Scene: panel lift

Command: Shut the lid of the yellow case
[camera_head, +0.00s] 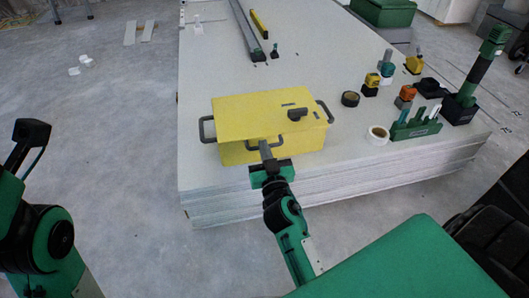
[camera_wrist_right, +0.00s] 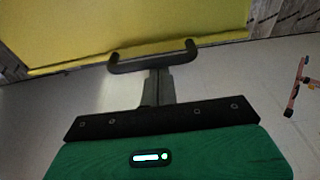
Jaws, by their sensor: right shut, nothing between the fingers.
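The yellow case (camera_head: 240,152) sits near the front edge of a stack of pale panels. Its flat lid (camera_head: 245,105) lies over the top; I cannot tell whether it is fully down. Dark handles show on the left side (camera_head: 203,130), the right side (camera_head: 328,112) and the front. My right gripper (camera_head: 265,150) is shut and empty, its fingertips at the front handle. In the right wrist view, the fingers (camera_wrist_right: 157,82) point at the dark handle (camera_wrist_right: 125,67) below the yellow surface; contact is unclear. My left arm shows at the left edge, but its gripper does not.
The panel stack (camera_head: 200,180) carries tape rolls (camera_head: 378,134), a green tool holder (camera_head: 415,128), small coloured blocks and a green-black tool (camera_head: 475,80) to the case's right. A long grey bar (camera_head: 245,30) lies behind. The floor left of the stack is mostly clear.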

